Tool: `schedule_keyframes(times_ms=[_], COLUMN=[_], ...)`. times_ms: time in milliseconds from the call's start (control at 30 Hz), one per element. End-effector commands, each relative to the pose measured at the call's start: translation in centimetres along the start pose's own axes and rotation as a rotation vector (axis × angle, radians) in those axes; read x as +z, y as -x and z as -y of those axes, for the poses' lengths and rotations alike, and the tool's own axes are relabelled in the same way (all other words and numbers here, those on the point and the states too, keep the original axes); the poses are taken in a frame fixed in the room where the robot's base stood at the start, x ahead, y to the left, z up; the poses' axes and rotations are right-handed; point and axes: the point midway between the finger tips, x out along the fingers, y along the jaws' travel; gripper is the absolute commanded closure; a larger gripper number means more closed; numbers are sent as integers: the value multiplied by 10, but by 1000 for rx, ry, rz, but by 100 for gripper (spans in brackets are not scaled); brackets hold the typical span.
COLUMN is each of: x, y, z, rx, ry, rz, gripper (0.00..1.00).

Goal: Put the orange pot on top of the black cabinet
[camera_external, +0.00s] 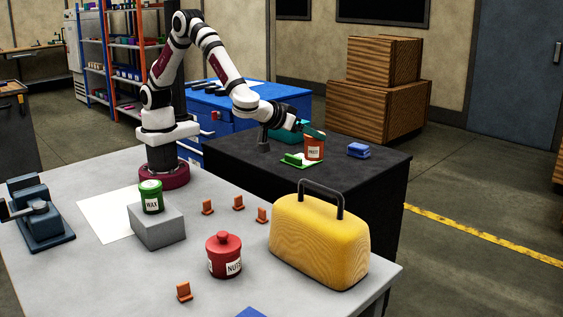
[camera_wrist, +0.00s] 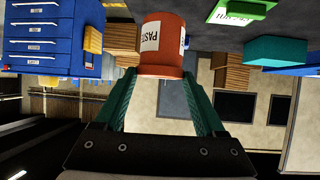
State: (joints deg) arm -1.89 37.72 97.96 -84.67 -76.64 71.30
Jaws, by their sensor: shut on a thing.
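The orange pot (camera_external: 314,150), with a white label, is upright over the black cabinet (camera_external: 375,162), near the middle of its top. I cannot tell whether its base touches the surface. My gripper (camera_external: 312,134) is shut on the upper part of the pot, with teal fingers. In the wrist view the pot (camera_wrist: 165,30) sits between the fingertips of my gripper (camera_wrist: 161,76), and its label reads PAST, the rest turned out of sight. The cabinet top (camera_wrist: 205,50) fills the upper part of that view.
On the cabinet, a green item (camera_external: 295,160) lies just left of the pot, a blue item (camera_external: 358,150) to its right, and a teal block (camera_external: 290,133) behind. A grey table in front holds a yellow case (camera_external: 318,240), a red jar (camera_external: 224,258) and a green tin (camera_external: 151,198).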

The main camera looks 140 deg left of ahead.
Motion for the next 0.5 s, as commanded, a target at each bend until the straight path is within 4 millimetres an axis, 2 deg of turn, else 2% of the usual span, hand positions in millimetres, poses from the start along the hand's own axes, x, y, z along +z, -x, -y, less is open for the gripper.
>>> schedule_keyframes(times_ms=[33,100,200,300,500], x=[1,2,3,7,37], y=[-18,-41,-64,-75,-93], z=[3,5,6,7,7], rx=[-6,-5,-2,-1,1], ry=[-2,0,0,-2,-3], rz=[0,0,0,0,0], gripper=[92,92,92,92,92])
